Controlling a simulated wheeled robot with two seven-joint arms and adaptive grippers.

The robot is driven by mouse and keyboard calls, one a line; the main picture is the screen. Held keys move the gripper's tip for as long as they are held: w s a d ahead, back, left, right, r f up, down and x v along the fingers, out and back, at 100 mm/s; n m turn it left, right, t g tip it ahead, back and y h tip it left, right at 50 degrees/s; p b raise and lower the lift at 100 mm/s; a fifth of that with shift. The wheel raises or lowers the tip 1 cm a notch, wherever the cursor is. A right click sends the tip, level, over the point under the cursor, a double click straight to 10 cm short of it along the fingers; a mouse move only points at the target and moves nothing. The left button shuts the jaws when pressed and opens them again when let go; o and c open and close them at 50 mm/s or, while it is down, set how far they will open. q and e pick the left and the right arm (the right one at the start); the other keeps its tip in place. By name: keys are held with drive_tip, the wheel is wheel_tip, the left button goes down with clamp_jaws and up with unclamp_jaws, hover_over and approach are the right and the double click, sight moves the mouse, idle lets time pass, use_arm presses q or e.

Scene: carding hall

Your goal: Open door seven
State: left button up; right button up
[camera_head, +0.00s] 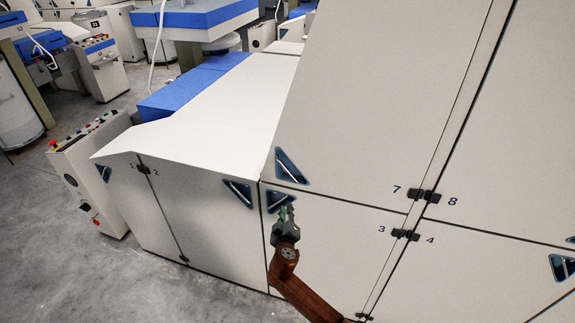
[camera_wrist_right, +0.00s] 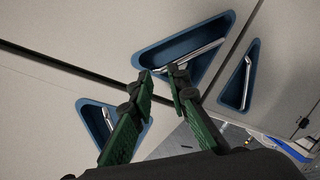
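Door seven (camera_head: 365,110) is the large pale upper panel left of the label 7, and looks shut. Its blue triangular recess with a metal bar handle (camera_head: 290,167) is at its lower left corner. This recess seems to be the lower-left one (camera_wrist_right: 88,112) in the right wrist view, partly behind a finger. My right gripper (camera_head: 288,211) is just below it, in front of door three's recess (camera_head: 272,199). In the wrist view the green fingers (camera_wrist_right: 161,84) are apart with nothing between them. Contact with the panel cannot be told. My left gripper is not in view.
Door three (camera_head: 335,240) is below door seven, and door two (camera_head: 215,220) is to the left with its own recess (camera_head: 238,191). Black hinges (camera_head: 416,194) sit by labels 7 and 8. A control box (camera_head: 90,170) stands at left. Grey floor (camera_head: 60,260) is clear at lower left.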

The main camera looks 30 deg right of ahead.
drive_tip(key=m+t+h+p, duration=0.1)
drive_tip(key=h, duration=0.1)
approach(287, 172)
drive_tip(key=w+d+f, duration=0.1)
drive_tip(key=w+d, duration=0.1)
drive_tip(key=shift+m+t, duration=0.3)
drive_tip(key=x, duration=0.2)
drive_tip(key=p+x, duration=0.1)
drive_tip(key=x, duration=0.3)
drive_tip(key=shift+w+r, duration=0.25)
drive_tip(key=shift+r, duration=0.05)
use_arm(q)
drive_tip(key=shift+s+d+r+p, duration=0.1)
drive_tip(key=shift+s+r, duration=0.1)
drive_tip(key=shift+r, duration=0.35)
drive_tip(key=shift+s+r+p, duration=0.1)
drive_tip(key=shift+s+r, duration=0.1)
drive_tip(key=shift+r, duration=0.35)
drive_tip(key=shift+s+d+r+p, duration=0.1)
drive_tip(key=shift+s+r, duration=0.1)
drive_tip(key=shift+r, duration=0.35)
use_arm(e)
drive_tip(key=shift+w+d+f, duration=0.1)
drive_tip(key=shift+w+d, duration=0.3)
drive_tip(key=shift+w, duration=0.15)
drive_tip(key=shift+c, duration=0.4)
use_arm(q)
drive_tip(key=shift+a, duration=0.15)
use_arm(e)
clamp_jaws()
